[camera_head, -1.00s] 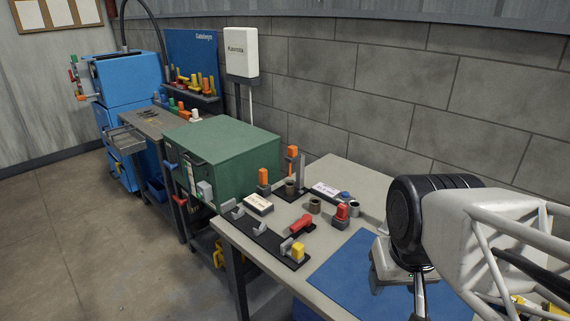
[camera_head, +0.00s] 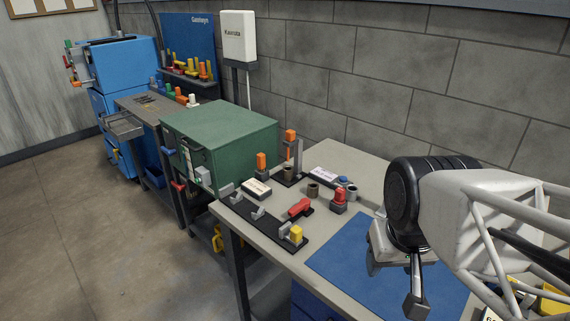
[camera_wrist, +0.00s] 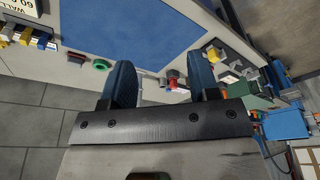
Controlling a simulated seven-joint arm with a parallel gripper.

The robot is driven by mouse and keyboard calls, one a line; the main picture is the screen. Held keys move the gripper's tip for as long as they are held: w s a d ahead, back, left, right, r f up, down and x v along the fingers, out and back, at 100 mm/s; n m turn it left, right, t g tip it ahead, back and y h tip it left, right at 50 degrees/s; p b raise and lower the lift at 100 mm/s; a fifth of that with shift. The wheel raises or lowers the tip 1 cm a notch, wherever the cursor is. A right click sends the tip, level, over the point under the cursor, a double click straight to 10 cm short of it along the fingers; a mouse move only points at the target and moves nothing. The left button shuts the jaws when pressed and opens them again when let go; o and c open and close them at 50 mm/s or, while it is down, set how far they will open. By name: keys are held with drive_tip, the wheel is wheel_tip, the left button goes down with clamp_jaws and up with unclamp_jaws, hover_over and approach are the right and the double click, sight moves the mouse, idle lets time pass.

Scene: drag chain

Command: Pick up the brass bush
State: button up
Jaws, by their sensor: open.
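Two small brownish hollow cylinders show in the head view. One stands alone on the bench (camera_head: 313,190); the other sits at the foot of an orange-topped post (camera_head: 288,172). Either could be the brass bush; they are too small to tell for sure. My gripper (camera_head: 393,278) is open and empty over the blue mat, to the right of and nearer than both. In the wrist view its two dark blue fingers (camera_wrist: 161,78) stand apart with nothing between them. I cannot make out the bush in the wrist view.
The blue mat (camera_head: 340,254) is bare on its visible part. A red-topped block (camera_head: 339,200), a grey ring (camera_head: 351,192) and a black rack (camera_head: 265,226) with a red piece and yellow block stand left of it. A green cabinet (camera_head: 221,143) is further left.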

drive_tip(key=o, duration=0.3)
drive_tip(key=w, duration=0.1)
drive_tip(key=n+t+h, duration=0.3)
drive_tip(key=n+h, duration=0.6)
drive_tip(key=n, duration=1.2)
hover_over(284, 170)
drive_tip(key=s+d, duration=0.3)
drive_tip(key=s, duration=0.3)
drive_tip(key=s+d, duration=0.3)
drive_tip(key=s, duration=0.4)
wheel_tip(284, 170, down, 10)
drive_tip(key=w+a+f+n+t, duration=0.1)
drive_tip(key=w+a+f+n, duration=0.1)
drive_tip(key=w+a+f, duration=0.1)
drive_tip(key=w+a+f+n+t, duration=0.1)
drive_tip(key=w+a+f+n, duration=0.1)
drive_tip(key=w+a, duration=0.1)
drive_tip(key=w+a+f+n+t, duration=0.2)
drive_tip(key=w+a+f, duration=0.1)
drive_tip(key=a, duration=0.1)
drive_tip(key=shift+w+f, duration=0.3)
drive_tip(key=shift+d, duration=0.15)
drive_tip(key=shift+x, duration=1.2)
